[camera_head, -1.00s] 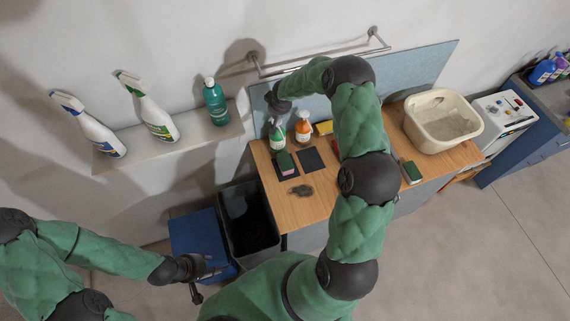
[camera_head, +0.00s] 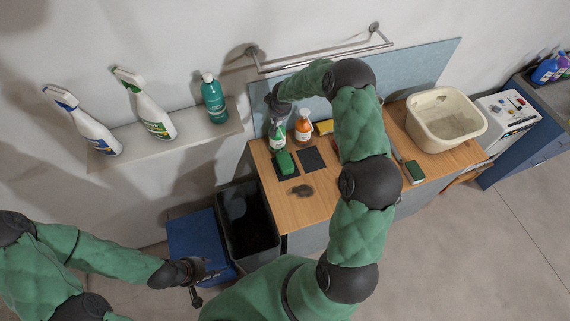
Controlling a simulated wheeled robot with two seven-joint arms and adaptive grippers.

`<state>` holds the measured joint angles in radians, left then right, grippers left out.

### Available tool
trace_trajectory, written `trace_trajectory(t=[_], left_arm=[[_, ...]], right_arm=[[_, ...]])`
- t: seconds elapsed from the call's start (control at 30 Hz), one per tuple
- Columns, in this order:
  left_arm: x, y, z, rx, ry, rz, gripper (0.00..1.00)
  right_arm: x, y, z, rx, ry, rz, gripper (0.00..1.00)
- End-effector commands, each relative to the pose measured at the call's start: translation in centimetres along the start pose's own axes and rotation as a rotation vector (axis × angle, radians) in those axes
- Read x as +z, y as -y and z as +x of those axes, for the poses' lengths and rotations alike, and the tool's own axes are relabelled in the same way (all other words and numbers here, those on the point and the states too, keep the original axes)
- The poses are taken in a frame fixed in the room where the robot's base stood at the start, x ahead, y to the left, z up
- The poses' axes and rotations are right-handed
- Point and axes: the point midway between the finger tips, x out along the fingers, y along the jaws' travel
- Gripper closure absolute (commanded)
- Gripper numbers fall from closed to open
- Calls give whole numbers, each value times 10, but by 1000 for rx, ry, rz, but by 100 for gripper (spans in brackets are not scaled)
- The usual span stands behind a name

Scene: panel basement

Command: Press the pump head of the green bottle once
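The green bottle (camera_head: 277,137) stands at the left back of the wooden counter, beside an orange bottle (camera_head: 303,130). It has a white label. My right arm reaches over the counter, and its dark gripper (camera_head: 277,108) is just above the green bottle, pointing down. The gripper hides the pump head. I cannot tell whether they touch or whether the fingers are open or shut. My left gripper (camera_head: 205,281) is low at the left, in front of the blue box and far from the bottle. Its fingers are apart and empty.
A green sponge (camera_head: 284,163) lies on a dark mat near the green bottle. Another sponge (camera_head: 414,172) and a beige basin (camera_head: 443,118) are to the right. A shelf (camera_head: 160,149) holds several bottles. A black bin (camera_head: 250,228) and blue box (camera_head: 196,236) stand below.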

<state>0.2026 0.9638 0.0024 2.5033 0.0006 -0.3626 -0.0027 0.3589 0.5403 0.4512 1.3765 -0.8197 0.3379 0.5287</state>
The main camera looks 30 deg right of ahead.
Motion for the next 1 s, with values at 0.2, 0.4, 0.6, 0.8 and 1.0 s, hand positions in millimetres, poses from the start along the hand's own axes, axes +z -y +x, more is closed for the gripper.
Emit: trace_trajectory(t=[0.2,0.4,0.6,0.8,1.0], left_arm=[[0,1,2,0,0,0,60],[0,0,0,0,0,0,60],[0,-2,-4,0,0,0,60],[0,-3,-9,0,0,0,60],[0,-4,-12,0,0,0,60]], right_arm=[[3,1,3,-1,6,0,100],[3,1,1,-1,6,0,100],[-1,1,-8,-1,7,1,100],[-6,0,-18,0,5,1,100],[-9,0,-25,0,4,0,100]])
